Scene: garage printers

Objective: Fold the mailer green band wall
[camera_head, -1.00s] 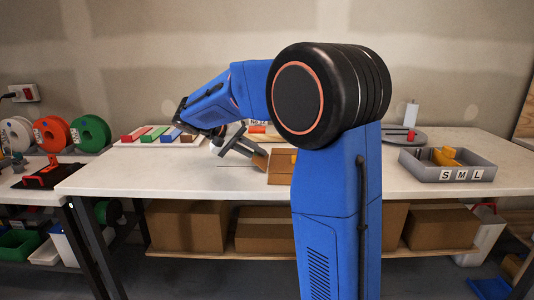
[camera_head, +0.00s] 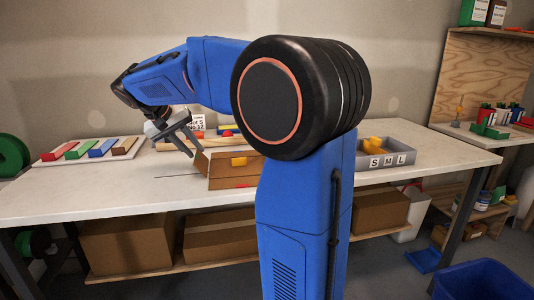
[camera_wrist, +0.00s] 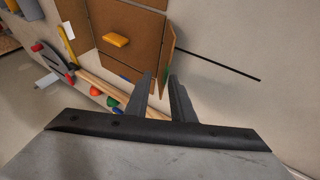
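The mailer (camera_head: 225,180) is a brown cardboard piece on the white workbench, partly hidden behind my arm in the head view. It also shows in the wrist view (camera_wrist: 130,58), with an orange-yellow block on its middle panel. One side wall (camera_wrist: 168,45) stands up at a tilt; in the head view this wall (camera_head: 201,161) leans outward to the left. My gripper (camera_wrist: 161,77) is open, its fingertips at the near end of that wall, which appears between them. I cannot tell whether they touch it.
A tray of coloured strips (camera_head: 88,149) lies at the bench's left. A grey S M L bin (camera_head: 397,158) with a yellow item is at the right. A thin dark line (camera_wrist: 215,66) lies beside the mailer. Bare bench top lies left of the mailer.

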